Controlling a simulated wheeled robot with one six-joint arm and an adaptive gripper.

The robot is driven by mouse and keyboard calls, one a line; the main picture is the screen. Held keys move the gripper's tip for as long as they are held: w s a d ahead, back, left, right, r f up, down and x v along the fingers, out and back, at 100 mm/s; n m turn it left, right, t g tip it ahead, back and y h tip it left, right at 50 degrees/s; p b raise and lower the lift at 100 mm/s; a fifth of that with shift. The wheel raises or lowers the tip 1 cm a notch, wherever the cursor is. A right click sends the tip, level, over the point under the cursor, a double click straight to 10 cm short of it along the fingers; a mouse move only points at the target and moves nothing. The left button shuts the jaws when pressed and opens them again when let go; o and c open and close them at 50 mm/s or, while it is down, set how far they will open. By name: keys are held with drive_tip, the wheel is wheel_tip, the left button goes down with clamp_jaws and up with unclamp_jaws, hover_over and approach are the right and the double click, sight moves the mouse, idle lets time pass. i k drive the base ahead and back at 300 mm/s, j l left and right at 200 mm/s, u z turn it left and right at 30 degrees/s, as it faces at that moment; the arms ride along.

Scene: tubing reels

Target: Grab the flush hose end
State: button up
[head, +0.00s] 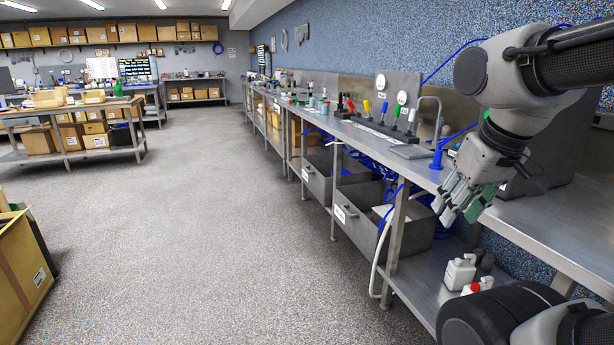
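My gripper (460,207) hangs over the front edge of the steel bench at the right, fingers pointing down and left. Its grey fingers with green pads look spread apart, with nothing visible between them. A blue fitting with a blue hose (437,159) stands on the bench by a bent metal tap, behind and left of my gripper and apart from it. A white hose (376,262) hangs in a loop in front of the bench, below and left of my gripper. I cannot tell which of these is the flush hose, and no free end shows clearly.
The long bench (520,222) carries a rack of coloured handles (385,112). Open grey drawers (352,222) with blue tubing jut out below. White bottles (460,272) stand on the lower shelf. A cardboard box (22,270) is at the left. The middle floor is clear.

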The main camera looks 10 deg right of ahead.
sight(436, 165)
drive_tip(key=i+j+z, duration=0.2)
drive_tip(key=i, duration=0.45)
drive_tip(key=i+j+z, duration=0.15)
drive_tip(key=i, duration=0.55)
drive_tip(key=i+j+z, duration=0.15)
drive_tip(key=i+z, duration=0.3)
drive_tip(key=i+j+z, duration=0.85)
drive_tip(key=k+l, duration=0.1)
